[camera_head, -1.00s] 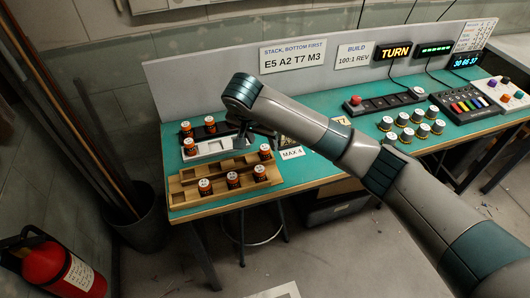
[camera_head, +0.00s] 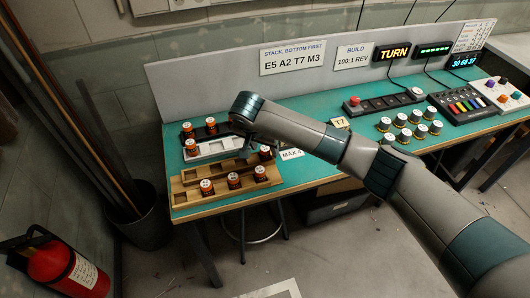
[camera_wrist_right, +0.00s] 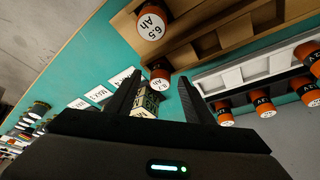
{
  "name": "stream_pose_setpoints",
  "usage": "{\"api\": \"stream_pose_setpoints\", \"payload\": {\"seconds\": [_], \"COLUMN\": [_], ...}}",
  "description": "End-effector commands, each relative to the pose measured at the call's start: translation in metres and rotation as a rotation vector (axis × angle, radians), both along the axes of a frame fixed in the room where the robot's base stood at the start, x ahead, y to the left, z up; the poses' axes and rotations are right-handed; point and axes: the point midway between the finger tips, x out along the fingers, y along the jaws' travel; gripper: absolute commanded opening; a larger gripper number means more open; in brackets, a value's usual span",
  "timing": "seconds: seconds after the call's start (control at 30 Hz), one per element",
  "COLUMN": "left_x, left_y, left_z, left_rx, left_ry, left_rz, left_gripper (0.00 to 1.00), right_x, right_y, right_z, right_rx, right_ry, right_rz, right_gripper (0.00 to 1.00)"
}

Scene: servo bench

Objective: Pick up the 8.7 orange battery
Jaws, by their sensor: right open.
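Several orange batteries with white tops are on the bench. One battery (camera_head: 265,153) is at the right end of the wooden rack (camera_head: 190,205), close under my right gripper. In the right wrist view, an orange battery (camera_wrist_right: 160,72) shows between the tips of my open right gripper (camera_wrist_right: 160,80); its label is too small to read. I cannot tell whether the fingers are around it or still apart from it. No 8.7 label is legible. My left gripper is out of view.
A pale rack (camera_head: 212,147) and a dark rack (camera_head: 205,131) with orange batteries stand behind the wooden one. Several dark cylinders (camera_head: 402,120) stand farther right.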

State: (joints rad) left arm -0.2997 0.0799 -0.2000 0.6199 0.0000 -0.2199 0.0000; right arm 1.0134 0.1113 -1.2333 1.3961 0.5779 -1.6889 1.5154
Motion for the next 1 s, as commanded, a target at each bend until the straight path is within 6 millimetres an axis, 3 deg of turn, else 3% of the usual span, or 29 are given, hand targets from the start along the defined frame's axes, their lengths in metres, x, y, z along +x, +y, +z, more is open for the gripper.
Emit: {"api": "stream_pose_setpoints", "payload": {"seconds": [0.37,0.6,1.0], "left_x": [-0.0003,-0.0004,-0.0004], "left_y": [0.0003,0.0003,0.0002], "left_z": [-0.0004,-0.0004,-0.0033], "left_rx": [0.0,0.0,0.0], "left_ry": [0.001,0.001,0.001], "left_rz": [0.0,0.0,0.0], "left_gripper": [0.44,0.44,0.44], "right_x": [-0.0002,-0.0003,0.0], "right_y": [-0.0001,-0.0001,0.0003], "right_z": [-0.0002,-0.0002,0.0044], "right_rx": [-0.001,-0.001,0.0], "right_ry": [0.0,0.0,0.0], "right_rz": [0.0,0.0,0.0], "right_gripper": [0.47,0.0,0.0]}}
